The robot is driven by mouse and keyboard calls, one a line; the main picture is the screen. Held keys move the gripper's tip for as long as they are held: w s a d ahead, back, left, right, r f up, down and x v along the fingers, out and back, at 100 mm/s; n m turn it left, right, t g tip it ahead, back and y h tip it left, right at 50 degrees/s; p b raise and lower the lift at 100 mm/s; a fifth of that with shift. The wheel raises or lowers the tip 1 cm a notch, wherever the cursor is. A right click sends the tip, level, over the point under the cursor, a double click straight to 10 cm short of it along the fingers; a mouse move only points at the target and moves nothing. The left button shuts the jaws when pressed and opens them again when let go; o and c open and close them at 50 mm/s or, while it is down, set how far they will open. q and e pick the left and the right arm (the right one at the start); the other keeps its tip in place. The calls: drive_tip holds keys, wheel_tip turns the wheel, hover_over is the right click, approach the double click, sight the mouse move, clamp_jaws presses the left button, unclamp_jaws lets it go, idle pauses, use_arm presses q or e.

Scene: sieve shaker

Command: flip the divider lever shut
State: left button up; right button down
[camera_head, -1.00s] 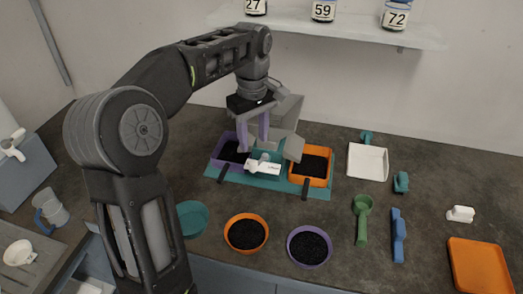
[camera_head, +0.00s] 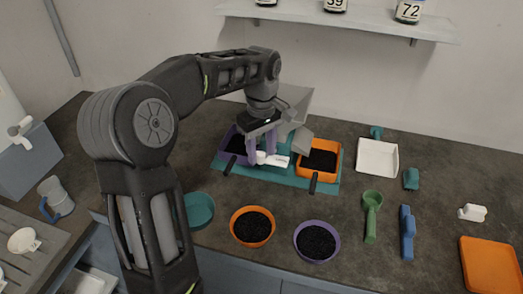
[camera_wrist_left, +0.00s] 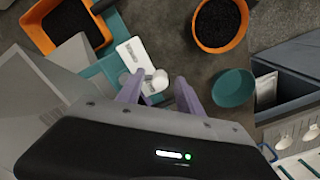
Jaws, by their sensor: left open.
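The white divider lever (camera_head: 277,160) sits at the front of the teal sieve shaker base (camera_head: 284,181), between the purple bin (camera_head: 231,154) and the orange bin (camera_head: 318,172). In the left wrist view the lever is a white plate (camera_wrist_left: 135,55) with a round knob at its end. My left gripper (camera_head: 261,151) is open, its two purple fingers coming down at the lever's left end. In the left wrist view the gripper (camera_wrist_left: 158,92) has the knob near the gap between its fingertips. I cannot tell whether they touch. My right gripper is not in view.
A grey hopper (camera_head: 297,103) rises behind the lever, close to my gripper. In front stand a teal bowl (camera_head: 199,211), an orange bowl (camera_head: 252,227) and a purple bowl (camera_head: 317,241). A green scoop (camera_head: 371,214) and a blue tool (camera_head: 407,232) lie to the right.

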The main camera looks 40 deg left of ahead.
use_arm(q)
clamp_jaws()
idle(0.5)
